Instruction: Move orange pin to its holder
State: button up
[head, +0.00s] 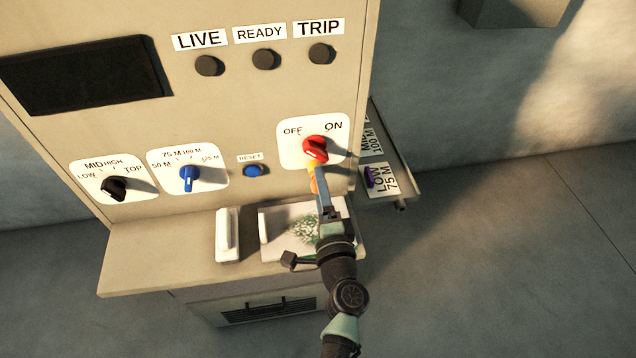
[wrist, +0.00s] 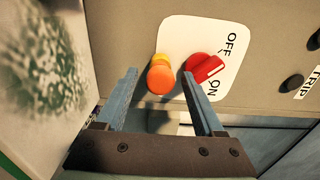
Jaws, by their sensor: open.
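The orange pin (wrist: 160,78) has a rounded orange head and a yellow collar. It sits at the front panel just below the red OFF/ON knob (wrist: 204,67). In the head view the pin (head: 314,181) shows partly, behind my gripper's fingers. My gripper (wrist: 159,73) is open, with one finger on each side of the pin and a visible gap on both sides. My gripper also shows from above in the head view (head: 320,178). I cannot make out an empty holder for the orange pin.
A side shelf (head: 408,186) at the right carries label cards and a purple pin (head: 376,176). Below the panel, a ledge (head: 150,255) holds a white block (head: 228,235) and a green-speckled plate (head: 275,228). A black knob (head: 113,187) and blue knob (head: 189,178) stand left.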

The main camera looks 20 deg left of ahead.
jog(key=shift+c, duration=0.3)
dwell(0.5)
grip_shut()
